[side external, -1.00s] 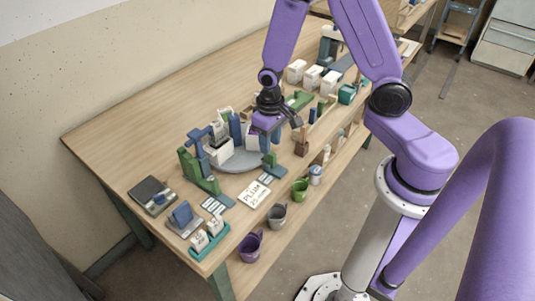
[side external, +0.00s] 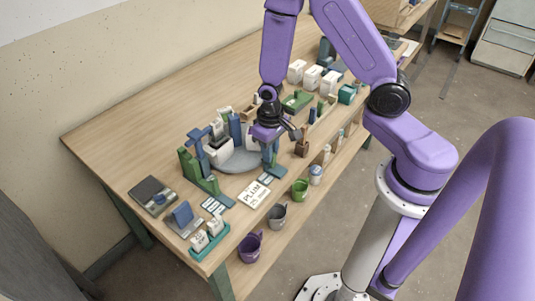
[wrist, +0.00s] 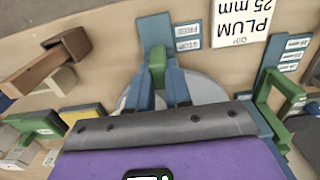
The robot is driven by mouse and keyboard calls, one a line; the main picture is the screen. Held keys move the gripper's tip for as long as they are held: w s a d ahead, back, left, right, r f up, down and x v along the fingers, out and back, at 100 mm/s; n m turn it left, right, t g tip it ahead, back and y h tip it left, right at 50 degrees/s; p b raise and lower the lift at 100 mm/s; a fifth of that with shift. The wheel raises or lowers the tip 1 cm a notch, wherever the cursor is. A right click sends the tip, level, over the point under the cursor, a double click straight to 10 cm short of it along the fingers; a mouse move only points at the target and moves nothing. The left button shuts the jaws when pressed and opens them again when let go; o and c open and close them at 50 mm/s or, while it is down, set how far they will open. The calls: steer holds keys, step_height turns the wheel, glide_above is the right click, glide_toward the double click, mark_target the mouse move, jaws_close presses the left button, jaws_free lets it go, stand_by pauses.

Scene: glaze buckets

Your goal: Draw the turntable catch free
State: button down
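The grey turntable (side external: 238,164) carries pale blocks and lies below and left of my gripper (side external: 267,142) in the side view. My gripper is low over the catch.
A blue and green stand (side external: 197,172) rises left of the turntable. The PLUM card (side external: 254,194) lies at the table's front, with buckets hanging below the edge. A brown wooden block (side external: 301,146) stands right of my gripper. The back left of the table (side external: 150,130) is clear.

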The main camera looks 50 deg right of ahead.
steer(key=shift+s, duration=0.9)
steer(key=c, duration=1.1)
jaws_free()
steer(key=shift+r, duration=0.1)
step_height(320, 180, up, 7)
steer(key=shift+f, duration=0.1)
